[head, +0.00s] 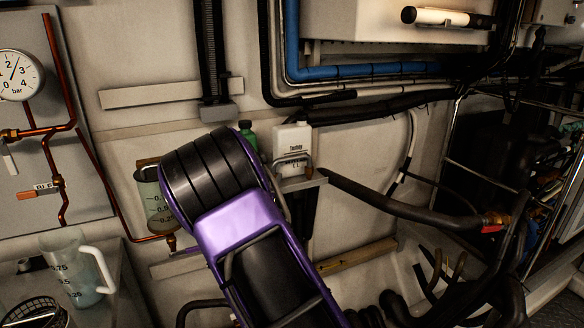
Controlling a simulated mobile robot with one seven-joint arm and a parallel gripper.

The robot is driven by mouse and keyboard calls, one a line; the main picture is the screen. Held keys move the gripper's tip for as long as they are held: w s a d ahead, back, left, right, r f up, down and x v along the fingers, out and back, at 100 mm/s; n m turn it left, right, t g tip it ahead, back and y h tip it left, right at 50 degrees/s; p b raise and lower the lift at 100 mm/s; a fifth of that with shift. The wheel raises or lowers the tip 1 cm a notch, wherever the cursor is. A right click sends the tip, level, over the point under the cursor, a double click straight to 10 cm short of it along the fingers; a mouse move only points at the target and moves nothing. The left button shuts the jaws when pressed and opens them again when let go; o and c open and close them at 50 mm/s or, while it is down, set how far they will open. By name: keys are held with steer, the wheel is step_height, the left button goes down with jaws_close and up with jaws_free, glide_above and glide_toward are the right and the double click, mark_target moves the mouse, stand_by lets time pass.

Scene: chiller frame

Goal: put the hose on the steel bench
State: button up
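A dark hose (400,205) runs from a small ledge near the middle down to the right. It ends near a brass fitting with a red part (493,222). More dark hoses (470,300) loop at the lower right, and I cannot tell which one the task means. A grey surface (118,290) at the lower left looks like the steel bench. A clear measuring jug (75,270) and a dark wire basket (35,314) stand on it. My purple and black arm fills the lower middle and hides what is behind it. My gripper's fingers do not show.
A pressure gauge (18,75) and copper pipes (75,150) are on the left wall panel. A green bottle (247,134) and a white container (292,146) stand behind my arm. Blue pipe (350,72) runs above. A metal rack (500,180) with clutter is at the right.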

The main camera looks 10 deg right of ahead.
mark_target(273, 173)
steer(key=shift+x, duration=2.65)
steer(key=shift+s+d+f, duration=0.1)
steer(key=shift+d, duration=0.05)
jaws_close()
